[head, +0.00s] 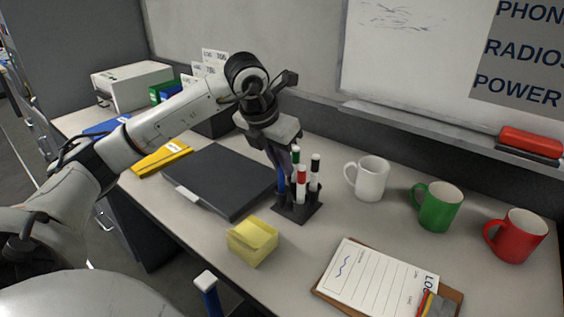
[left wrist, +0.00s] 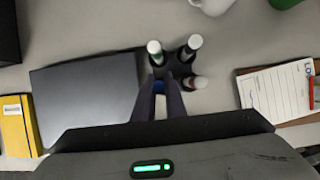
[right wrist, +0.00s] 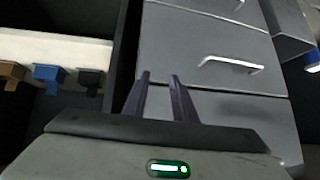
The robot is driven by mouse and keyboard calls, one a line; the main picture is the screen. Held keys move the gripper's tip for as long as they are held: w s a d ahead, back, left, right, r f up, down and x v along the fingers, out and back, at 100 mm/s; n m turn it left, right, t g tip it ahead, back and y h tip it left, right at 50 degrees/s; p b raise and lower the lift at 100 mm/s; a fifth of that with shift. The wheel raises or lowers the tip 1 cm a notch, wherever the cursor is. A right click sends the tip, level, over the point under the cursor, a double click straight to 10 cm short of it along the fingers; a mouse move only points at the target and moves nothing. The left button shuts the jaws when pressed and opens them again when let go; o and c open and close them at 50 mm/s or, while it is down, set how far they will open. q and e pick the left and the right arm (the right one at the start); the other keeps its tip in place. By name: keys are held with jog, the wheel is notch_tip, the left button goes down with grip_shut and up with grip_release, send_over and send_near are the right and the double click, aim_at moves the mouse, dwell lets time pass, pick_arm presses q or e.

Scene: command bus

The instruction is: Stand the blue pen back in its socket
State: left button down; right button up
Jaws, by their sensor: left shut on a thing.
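The blue pen (head: 281,182) is upright at the left side of the dark pen holder (head: 299,213). My left gripper (head: 286,163) is above it, pointing down and shut on its upper part. In the left wrist view a bit of blue (left wrist: 160,87) shows between the fingertips (left wrist: 167,84). I cannot tell whether the pen's lower end is inside the socket. Pens with green (head: 296,155), black (head: 315,163) and red (head: 302,175) marks stand in the holder beside it. My right gripper (right wrist: 160,77) is open and empty, near grey drawers.
A black closed laptop-like slab (head: 222,178) lies left of the holder, yellow sticky notes (head: 252,241) in front. White (head: 368,179), green (head: 437,207) and red (head: 516,236) mugs stand to the right. A clipboard (head: 376,280) lies at the front right.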

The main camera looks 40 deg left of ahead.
pick_arm(q)
jog(key=shift+f, duration=0.3)
pick_arm(e)
jog(key=shift+f, duration=0.25)
pick_arm(q)
jog(key=c, duration=1.7)
grip_release()
